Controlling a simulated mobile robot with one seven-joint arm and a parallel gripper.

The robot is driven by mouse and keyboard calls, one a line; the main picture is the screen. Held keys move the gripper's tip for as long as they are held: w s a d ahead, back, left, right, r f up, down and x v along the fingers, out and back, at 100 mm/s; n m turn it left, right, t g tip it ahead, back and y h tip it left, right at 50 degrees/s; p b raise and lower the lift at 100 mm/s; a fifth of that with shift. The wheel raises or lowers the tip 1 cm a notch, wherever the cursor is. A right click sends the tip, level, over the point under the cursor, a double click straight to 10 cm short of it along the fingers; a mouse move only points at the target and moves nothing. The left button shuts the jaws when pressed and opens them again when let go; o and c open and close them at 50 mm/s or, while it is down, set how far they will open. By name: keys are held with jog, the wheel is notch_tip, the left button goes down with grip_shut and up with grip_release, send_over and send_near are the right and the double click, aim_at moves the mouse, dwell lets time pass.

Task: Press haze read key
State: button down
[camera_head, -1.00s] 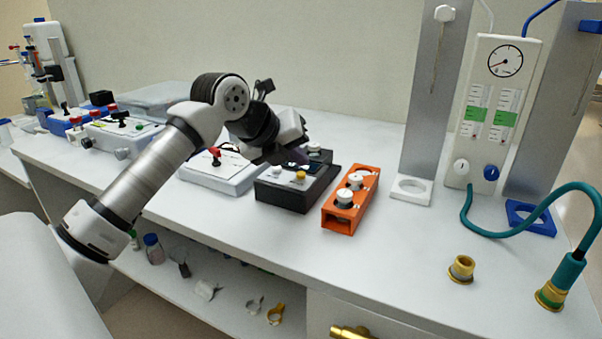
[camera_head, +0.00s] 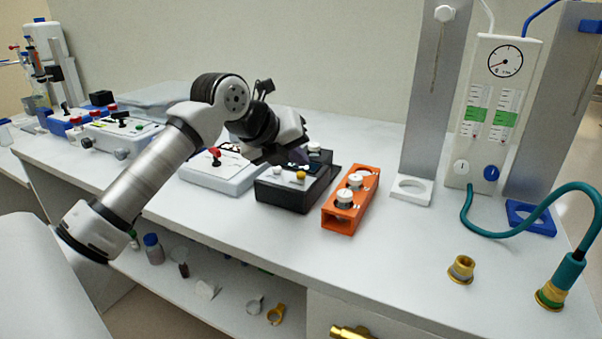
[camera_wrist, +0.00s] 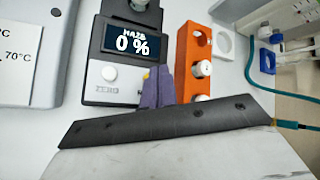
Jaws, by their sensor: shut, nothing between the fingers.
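The haze meter is a black box (camera_head: 285,195) on the bench, with a white key (camera_head: 277,170) and a yellow key (camera_head: 300,176) on its top. In the head view the gripper (camera_head: 299,160) hangs just above and behind the keys. Contact cannot be told.
An orange rack (camera_head: 336,221) with white-capped vials stands close to the meter's right. A white device (camera_head: 221,179) is to its left. A white ring stand (camera_head: 410,196) and gas panel (camera_head: 476,160) stand farther right. The bench front is clear before the brass fitting (camera_head: 460,270).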

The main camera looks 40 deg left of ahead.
jog(key=shift+f, duration=0.15)
jog(key=shift+f+b, duration=0.3)
jog(key=shift+b, duration=0.2)
jog(key=shift+f+b, duration=0.4)
dwell(0.5)
jog(key=shift+r, duration=0.1)
jog(key=shift+r+p, duration=0.5)
jog(key=shift+r, duration=0.25)
notch_tip(320, 180, up, 5)
jog(key=p, duration=0.3)
dwell(0.4)
jog(key=shift+s+f, duration=0.1)
dwell(0.7)
